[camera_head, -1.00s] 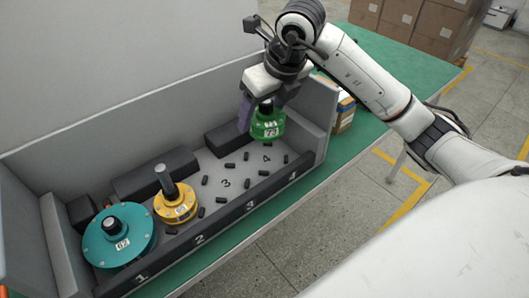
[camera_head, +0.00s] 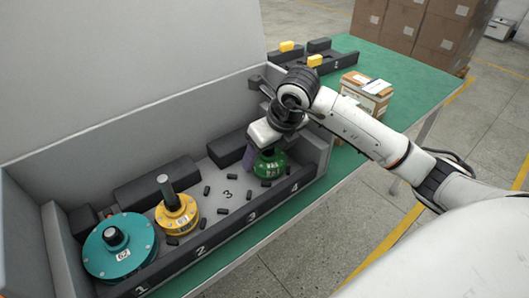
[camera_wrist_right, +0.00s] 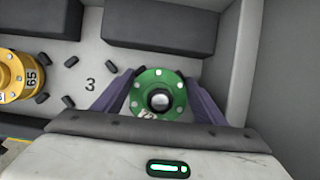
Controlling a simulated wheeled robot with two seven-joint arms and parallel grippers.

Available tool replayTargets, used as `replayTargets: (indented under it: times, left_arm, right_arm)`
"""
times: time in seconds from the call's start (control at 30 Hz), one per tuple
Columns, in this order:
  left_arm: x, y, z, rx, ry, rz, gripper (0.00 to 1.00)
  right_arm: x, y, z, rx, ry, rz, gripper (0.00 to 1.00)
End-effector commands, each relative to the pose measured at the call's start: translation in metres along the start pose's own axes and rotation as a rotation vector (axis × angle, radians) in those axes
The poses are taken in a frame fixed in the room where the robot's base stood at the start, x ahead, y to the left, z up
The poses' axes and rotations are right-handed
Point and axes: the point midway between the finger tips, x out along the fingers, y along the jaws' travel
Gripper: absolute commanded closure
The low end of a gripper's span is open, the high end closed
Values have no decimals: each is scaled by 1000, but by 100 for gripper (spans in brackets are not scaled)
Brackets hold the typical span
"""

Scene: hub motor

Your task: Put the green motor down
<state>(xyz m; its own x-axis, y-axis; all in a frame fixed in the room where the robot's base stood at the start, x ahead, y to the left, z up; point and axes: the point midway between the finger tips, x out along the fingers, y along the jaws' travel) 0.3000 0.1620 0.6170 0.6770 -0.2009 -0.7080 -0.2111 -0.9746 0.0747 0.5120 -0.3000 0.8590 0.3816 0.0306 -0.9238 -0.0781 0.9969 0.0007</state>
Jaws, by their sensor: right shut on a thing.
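The green motor (camera_head: 269,164) is upright in the right part of the grey box, at the place marked 4. My right gripper (camera_head: 262,150) is above it and shut on it. In the right wrist view the green motor (camera_wrist_right: 158,93) sits between the two purple fingers, with its dark shaft end facing the camera. I cannot tell whether its underside touches the box floor. My left gripper does not show.
A yellow motor (camera_head: 177,216) and a larger teal motor (camera_head: 135,262) stand to the left in the grey box (camera_head: 240,216). Small black pegs mark the floor around place 3. A carton (camera_head: 367,91) stands on the green table (camera_head: 408,75) beyond the box.

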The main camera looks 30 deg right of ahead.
Motion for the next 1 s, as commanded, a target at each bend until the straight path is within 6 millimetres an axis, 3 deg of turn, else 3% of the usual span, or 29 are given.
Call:
replayTargets:
  times: [0.03, 0.07, 0.17, 0.57, 1.0]
  left_arm:
    - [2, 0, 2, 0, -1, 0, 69]
    - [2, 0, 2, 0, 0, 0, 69]
    - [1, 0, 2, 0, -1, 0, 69]
    - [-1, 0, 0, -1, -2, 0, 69]
    - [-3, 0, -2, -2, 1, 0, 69]
  right_arm:
    - [1, 0, 1, 0, -5, 0, 82]
    - [2, 0, -1, 0, 0, 0, 33]
    - [2, 0, -1, 0, 1, 0, 17]
    - [-5, 0, 1, 0, -2, 0, 16]
    - [-92, 0, 1, -1, -3, -2, 16]
